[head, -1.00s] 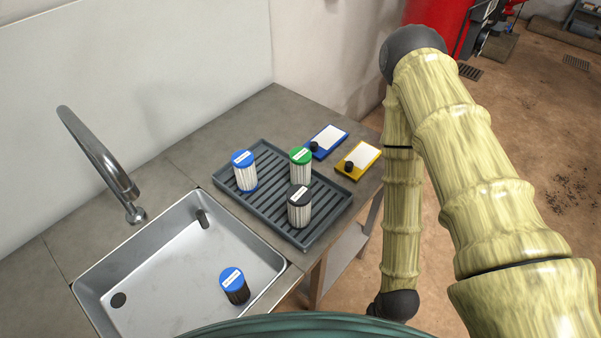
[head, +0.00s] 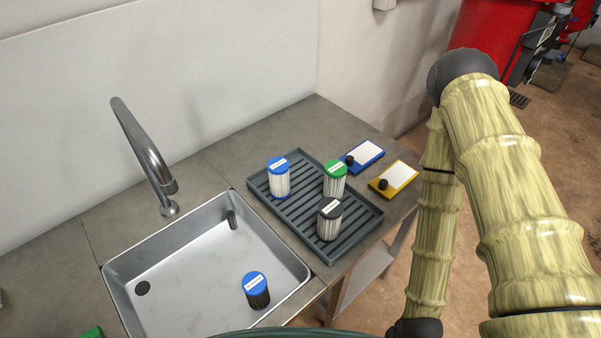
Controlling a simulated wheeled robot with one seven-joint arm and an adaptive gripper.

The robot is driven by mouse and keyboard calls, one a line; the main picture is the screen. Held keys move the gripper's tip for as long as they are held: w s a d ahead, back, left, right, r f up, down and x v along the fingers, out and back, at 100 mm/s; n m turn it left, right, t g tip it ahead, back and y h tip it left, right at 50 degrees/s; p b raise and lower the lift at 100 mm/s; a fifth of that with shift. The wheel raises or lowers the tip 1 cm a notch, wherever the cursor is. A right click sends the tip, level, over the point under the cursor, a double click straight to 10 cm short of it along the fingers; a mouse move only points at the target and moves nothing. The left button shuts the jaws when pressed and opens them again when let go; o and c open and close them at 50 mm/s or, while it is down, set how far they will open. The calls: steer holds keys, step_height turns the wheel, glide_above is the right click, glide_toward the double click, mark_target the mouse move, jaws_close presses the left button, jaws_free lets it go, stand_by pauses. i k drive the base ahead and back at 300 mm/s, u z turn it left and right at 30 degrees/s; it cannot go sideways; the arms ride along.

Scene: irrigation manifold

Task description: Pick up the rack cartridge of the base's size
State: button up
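The grey ribbed rack (head: 262,186) lies on the counter to the right of the sink. It holds three upright cartridges with white pleated sides: one with a blue cap (head: 279,178), one with a green cap (head: 335,178), and one with a black cap (head: 329,219). A fourth cartridge, blue-capped with a dark body (head: 257,291), stands in the sink. The cap labels are too small to read. I cannot make out which thing is the base. My arm rises at the right, and my gripper is out of the picture.
The steel sink (head: 185,275) and a curved tap (head: 147,155) are left of the rack. A blue block (head: 366,153) and a yellow block (head: 400,175), each with a white plate and black knob, lie right of it. Green shows at the lower left edge (head: 93,332).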

mark_target(278, 167)
steer(key=u, duration=0.4)
steer(key=k, duration=0.4)
steer(key=u, duration=0.8)
steer(key=k, duration=0.6)
steer(key=u, duration=0.15)
